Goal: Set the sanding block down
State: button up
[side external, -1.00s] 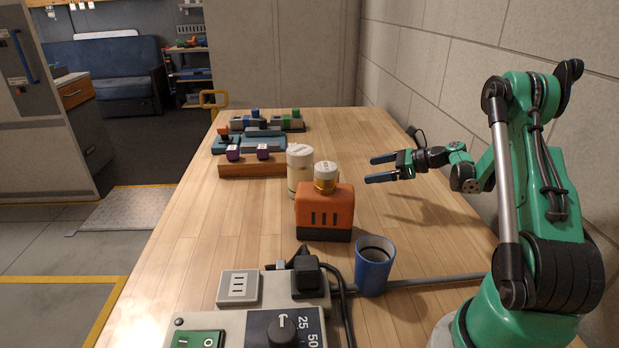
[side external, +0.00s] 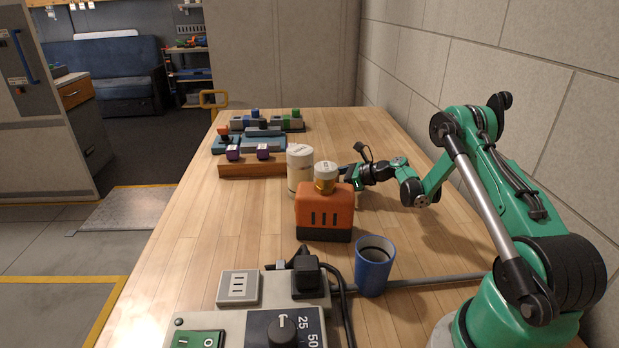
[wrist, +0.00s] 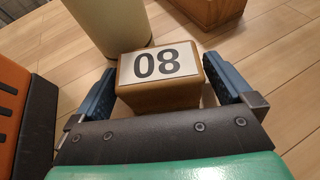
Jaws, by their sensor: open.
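In the wrist view, a brown block labelled "08" (wrist: 160,92), which looks like the sanding block, sits between the two blue fingers of my gripper (wrist: 157,75). The fingers are open, one on each side of the block. The label faces up toward the camera. Whether either finger touches the block is hard to tell.
A cream cylinder (side external: 299,165) stands left of the jar; it rises just beyond the block in the wrist view (wrist: 110,22). The orange box is close at left (wrist: 14,115). A blue cup (side external: 374,268) and a power unit (side external: 255,322) are nearer. The table's right side is fairly clear.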

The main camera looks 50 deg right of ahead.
jog(key=shift+w+a+f, duration=0.15)
jog(key=shift+w, duration=0.15)
jog(key=shift+c, duration=0.2)
jog(key=c, duration=1.3)
jog(key=shift+o, duration=0.2)
notch_tip(320, 180, up, 20)
jog(key=s+a+r, duration=0.2)
jog(key=a+r, duration=0.1)
jog(key=a, duration=0.8)
jog(key=s+a+r+m+h, duration=0.1)
jog(key=a+r, duration=0.3)
jog(key=a, duration=0.6)
jog(key=shift+s+a+r, duration=0.15)
jog(key=shift+s+a, duration=0.25)
jog(key=shift+s, duration=0.2)
